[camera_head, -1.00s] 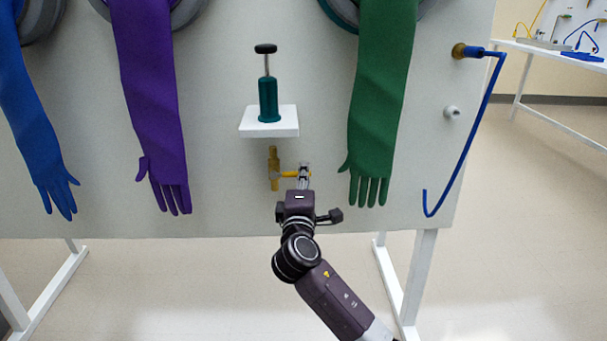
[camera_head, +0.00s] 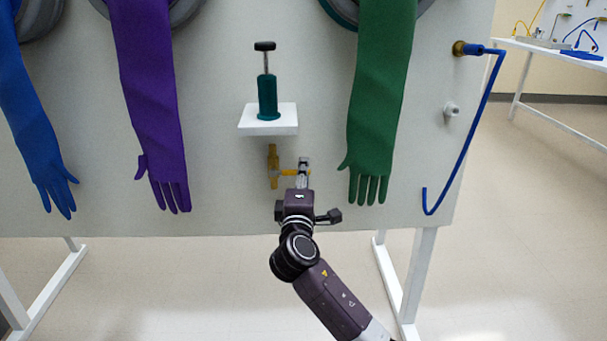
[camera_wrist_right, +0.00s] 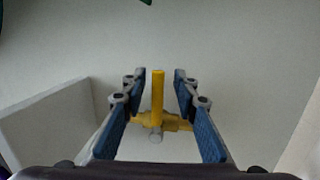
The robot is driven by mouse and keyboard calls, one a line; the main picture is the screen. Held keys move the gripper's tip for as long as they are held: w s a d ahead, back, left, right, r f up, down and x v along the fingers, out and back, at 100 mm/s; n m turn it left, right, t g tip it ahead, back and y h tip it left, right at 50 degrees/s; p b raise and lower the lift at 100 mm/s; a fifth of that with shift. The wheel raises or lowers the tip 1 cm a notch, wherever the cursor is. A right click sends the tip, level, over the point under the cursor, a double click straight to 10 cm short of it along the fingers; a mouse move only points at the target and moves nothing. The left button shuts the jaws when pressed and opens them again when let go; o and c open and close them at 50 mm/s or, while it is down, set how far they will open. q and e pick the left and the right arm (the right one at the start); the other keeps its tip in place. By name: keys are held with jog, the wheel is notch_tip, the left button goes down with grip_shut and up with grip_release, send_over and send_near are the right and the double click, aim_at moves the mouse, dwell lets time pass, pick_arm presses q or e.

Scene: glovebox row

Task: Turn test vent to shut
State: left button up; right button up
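The test vent is a small brass valve (camera_head: 272,166) on the panel, just below the white shelf, with a yellow lever (camera_head: 288,172) pointing right. In the right wrist view the yellow lever (camera_wrist_right: 157,96) stands between my finger pads, with a gap on both sides, and the brass body (camera_wrist_right: 178,123) lies across behind it. My right gripper (camera_head: 304,162) is at the lever's free end. In the wrist view the right gripper (camera_wrist_right: 158,90) is open, its blue pads apart. My left gripper is not in view.
A white shelf (camera_head: 256,129) with a teal plunger device (camera_head: 267,97) juts out above the valve. A green glove (camera_head: 378,110) hangs close on the right and a purple glove (camera_head: 155,110) on the left. A blue hose (camera_head: 474,130) hangs farther right.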

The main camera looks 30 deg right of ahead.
jog(key=shift+s+a, duration=0.1)
jog(key=v, duration=1.1)
jog(key=shift+s+a, duration=0.2)
jog(key=shift+s, duration=0.15)
jog(key=shift+f, duration=0.1)
